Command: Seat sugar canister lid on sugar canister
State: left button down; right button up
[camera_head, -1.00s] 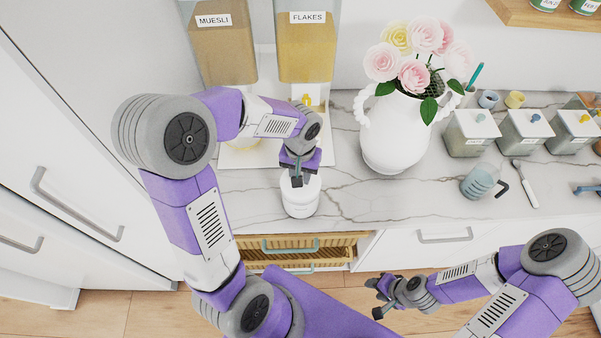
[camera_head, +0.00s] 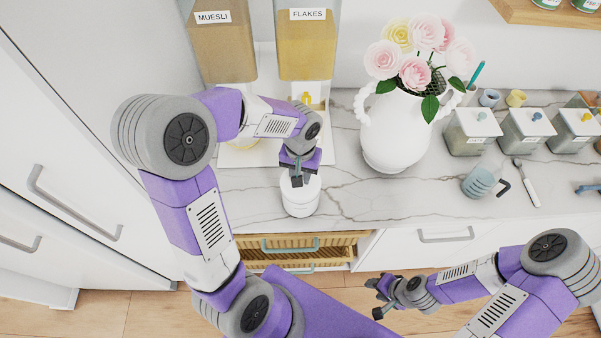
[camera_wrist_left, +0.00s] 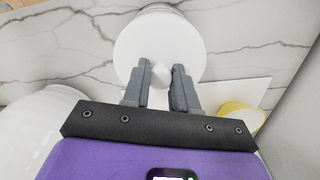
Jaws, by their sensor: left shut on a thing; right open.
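The white sugar canister (camera_head: 301,204) stands upright on the marble counter near its front edge. My left gripper (camera_head: 297,181) is directly above it, pointing down. In the left wrist view, the left gripper (camera_wrist_left: 159,82) is shut on the pale knob of the round white sugar canister lid (camera_wrist_left: 160,38). The lid covers the top of the canister, and only a little of the canister's side shows past the lid's far rim. I cannot tell whether the lid is fully down or a small gap remains. My right gripper (camera_head: 379,298) is open and empty, low in front of the cabinets.
A white flower vase (camera_head: 393,140) stands right of the canister. Muesli (camera_head: 222,52) and flakes (camera_head: 306,50) dispensers stand behind it. Further right are a blue-grey mug (camera_head: 478,183), a white utensil (camera_head: 527,184) and several lidded canisters (camera_head: 473,133). An open basket drawer (camera_head: 300,255) lies below the counter.

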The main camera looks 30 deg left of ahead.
pick_arm(q)
jog(key=c, duration=0.8)
grip_release()
jog(key=shift+o, duration=0.4)
jog(key=o, duration=0.4)
jog(key=shift+r, duration=0.15)
jog(key=shift+r+p, duration=2.75)
jog(key=shift+r, duration=0.7)
jog(key=shift+f, duration=0.1)
